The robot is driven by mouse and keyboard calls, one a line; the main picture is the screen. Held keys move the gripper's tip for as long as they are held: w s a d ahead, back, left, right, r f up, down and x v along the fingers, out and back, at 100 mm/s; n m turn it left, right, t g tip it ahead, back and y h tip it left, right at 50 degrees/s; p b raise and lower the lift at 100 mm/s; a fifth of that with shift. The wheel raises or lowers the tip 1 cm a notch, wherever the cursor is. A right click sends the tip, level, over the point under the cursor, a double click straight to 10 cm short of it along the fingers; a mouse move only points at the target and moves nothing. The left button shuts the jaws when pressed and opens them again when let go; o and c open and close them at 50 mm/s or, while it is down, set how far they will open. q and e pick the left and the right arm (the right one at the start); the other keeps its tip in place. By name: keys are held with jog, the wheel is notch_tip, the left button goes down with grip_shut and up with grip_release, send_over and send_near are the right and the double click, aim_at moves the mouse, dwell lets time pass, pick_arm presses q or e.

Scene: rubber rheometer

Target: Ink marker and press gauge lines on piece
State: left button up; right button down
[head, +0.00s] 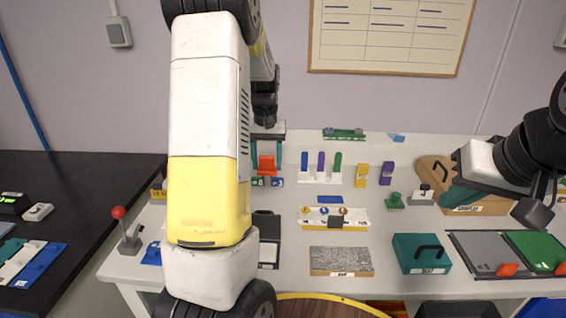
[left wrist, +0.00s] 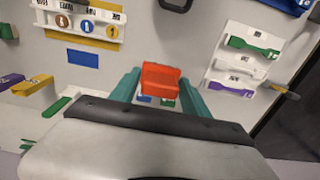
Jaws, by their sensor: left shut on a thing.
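My left gripper (head: 267,158) reaches down behind my white and yellow arm at the back of the bench. In the left wrist view its teal fingers (left wrist: 158,90) are shut on a red-orange block (left wrist: 161,77), which looks like the marker. The block also shows in the head view (head: 266,165). Small blue (left wrist: 143,98) and green (left wrist: 167,102) pads show just beyond the block; I cannot tell whether it touches them. Which item is the piece is not clear. My right gripper (head: 465,195) is at the right, near a brown box; its opening is unclear.
A white holder (head: 320,181) has blue, purple and green upright strips. A white tray (head: 356,216) holds round tokens. A speckled slab (head: 340,261), teal case (head: 421,253) and grey panel (head: 483,255) lie in front. A red-knobbed lever (head: 130,240) stands left. White holders with coloured strips (left wrist: 248,45) are right in the wrist view.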

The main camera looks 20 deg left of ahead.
aim_at(267, 156)
pick_arm(q)
jog(key=shift+r, duration=4.5)
jog(key=shift+f, duration=0.1)
